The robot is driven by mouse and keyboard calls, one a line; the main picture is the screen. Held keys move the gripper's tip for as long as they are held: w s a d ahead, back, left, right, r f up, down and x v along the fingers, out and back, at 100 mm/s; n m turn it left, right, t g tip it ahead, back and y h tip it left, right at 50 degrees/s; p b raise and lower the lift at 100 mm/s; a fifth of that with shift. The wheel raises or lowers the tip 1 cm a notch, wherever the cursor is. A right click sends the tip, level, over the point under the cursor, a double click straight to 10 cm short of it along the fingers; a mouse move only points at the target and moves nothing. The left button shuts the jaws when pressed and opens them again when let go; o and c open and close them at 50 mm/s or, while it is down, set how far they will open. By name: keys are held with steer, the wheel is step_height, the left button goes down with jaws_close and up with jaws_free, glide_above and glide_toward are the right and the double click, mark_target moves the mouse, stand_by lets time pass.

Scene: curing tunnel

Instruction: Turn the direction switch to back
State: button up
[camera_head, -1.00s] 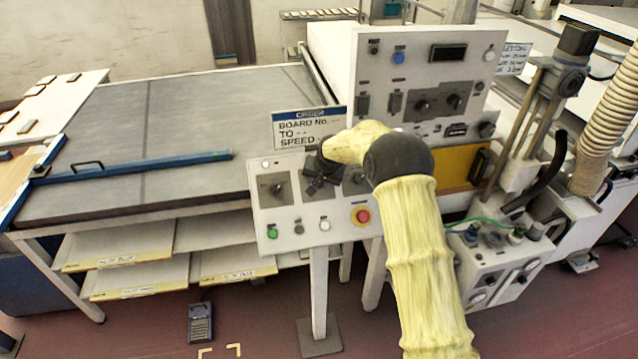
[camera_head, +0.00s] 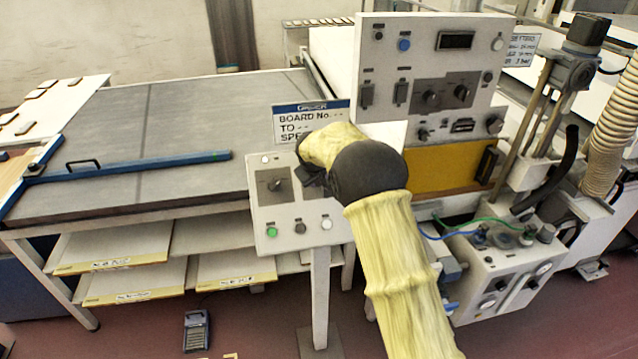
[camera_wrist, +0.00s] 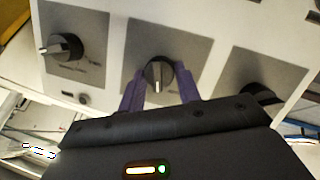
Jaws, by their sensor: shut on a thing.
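In the wrist view the two purple fingers of my gripper (camera_wrist: 160,85) stand on either side of the middle dark rotary knob (camera_wrist: 158,73) and are shut on it. The knob has a pale pointer line and sits on a grey square plate. Its labels are not readable, so I cannot confirm that it is the direction switch. In the head view my gripper (camera_head: 312,176) is at the small white control panel (camera_head: 265,215), and my arm hides this knob and the panel's right part.
Another knob (camera_wrist: 62,47) is on the left, and a third (camera_wrist: 262,92) is partly hidden on the right. Green (camera_head: 272,232), dark (camera_head: 300,228) and white (camera_head: 327,224) buttons sit below. A sign (camera_head: 310,118) stands behind; a taller panel (camera_head: 385,60) rises behind right.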

steer(key=n, duration=0.1)
steer(key=n+b, duration=0.1)
steer(key=n+t+b, duration=0.1)
steer(key=shift+s+f+h, duration=0.1)
steer(key=shift+f+h, duration=0.15)
steer(key=shift+h, duration=0.05)
steer(key=shift+r+n+t+b, duration=0.1)
steer(key=shift+n+t+b, duration=0.2)
steer(key=shift+n+b, duration=0.8)
steer(key=shift+n, duration=0.3)
steer(key=o, duration=1)
steer(key=shift+c, duration=0.2)
steer(key=b+v, duration=0.3)
steer(key=v, duration=1.4)
steer(key=shift+a+r, duration=0.15)
steer(key=shift+r, duration=0.05)
